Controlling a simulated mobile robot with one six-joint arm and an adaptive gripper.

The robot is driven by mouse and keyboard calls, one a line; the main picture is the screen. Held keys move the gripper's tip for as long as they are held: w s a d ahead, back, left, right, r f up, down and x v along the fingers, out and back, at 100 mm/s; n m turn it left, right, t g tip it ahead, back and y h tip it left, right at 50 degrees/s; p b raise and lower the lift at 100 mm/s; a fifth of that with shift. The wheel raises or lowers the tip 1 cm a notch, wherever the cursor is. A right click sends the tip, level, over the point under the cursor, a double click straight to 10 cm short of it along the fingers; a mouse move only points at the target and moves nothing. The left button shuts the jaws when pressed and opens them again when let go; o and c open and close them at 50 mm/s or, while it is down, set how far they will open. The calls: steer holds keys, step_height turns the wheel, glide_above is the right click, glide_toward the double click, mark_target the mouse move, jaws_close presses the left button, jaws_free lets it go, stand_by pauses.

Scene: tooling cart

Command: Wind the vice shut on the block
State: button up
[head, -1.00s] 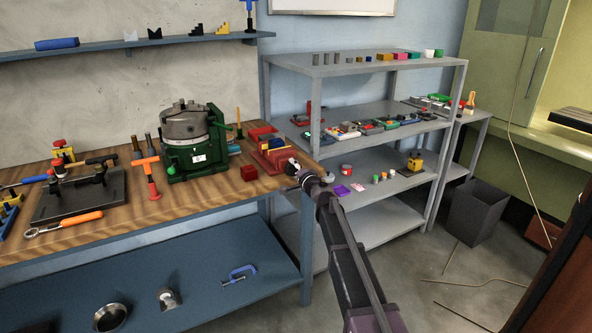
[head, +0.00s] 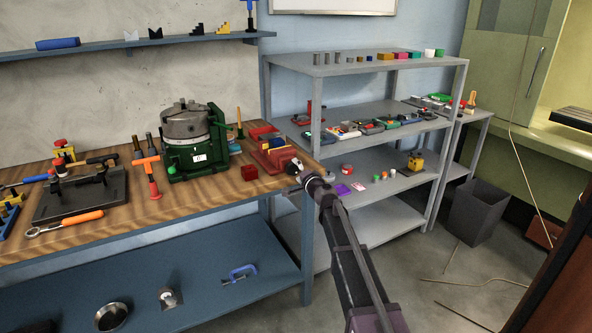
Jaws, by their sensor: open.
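The red vice (head: 272,160) sits at the right end of the wooden bench. A small blue and yellow piece (head: 278,144) shows at its jaws; it looks like the block, but it is too small to tell whether the jaws touch it. My gripper (head: 295,166) is at the right, near end of the vice, where the handle would be. It is open, with its fingers close to that end. The handle is hidden or too small to make out, and I cannot tell whether the fingers touch it.
A green machine with a grey chuck (head: 190,137) stands left of the vice. A dark red cube (head: 249,173) lies on the bench just left of the vice. A grey shelf unit (head: 366,66) stands behind and to the right. Open floor lies right of the bench.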

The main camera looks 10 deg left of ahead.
steer(key=v, duration=1)
steer(key=shift+s+d, duration=0.25)
steer(key=s+d+f+n+g+h, duration=0.2)
steer(key=s+d+f+n+g, duration=0.15)
steer(key=s+f, duration=0.35)
steer(key=s+d+f+n+g+h, duration=0.25)
steer(key=s+d+f+g, duration=0.25)
steer(key=s, duration=0.5)
steer(key=s+d+f+n+g+h, duration=0.25)
steer(key=s+d+f+g, duration=0.2)
steer(key=s, duration=0.35)
steer(key=s+d+f+g+h+p, duration=0.1)
steer(key=s+d+g+h, duration=0.15)
steer(key=s+d, duration=0.5)
step_height(320, 180, up, 17)
steer(key=p, duration=1.7)
steer(key=shift+w, duration=0.25)
steer(key=shift+f+t+h, duration=0.1)
steer(key=shift+t+h, duration=0.15)
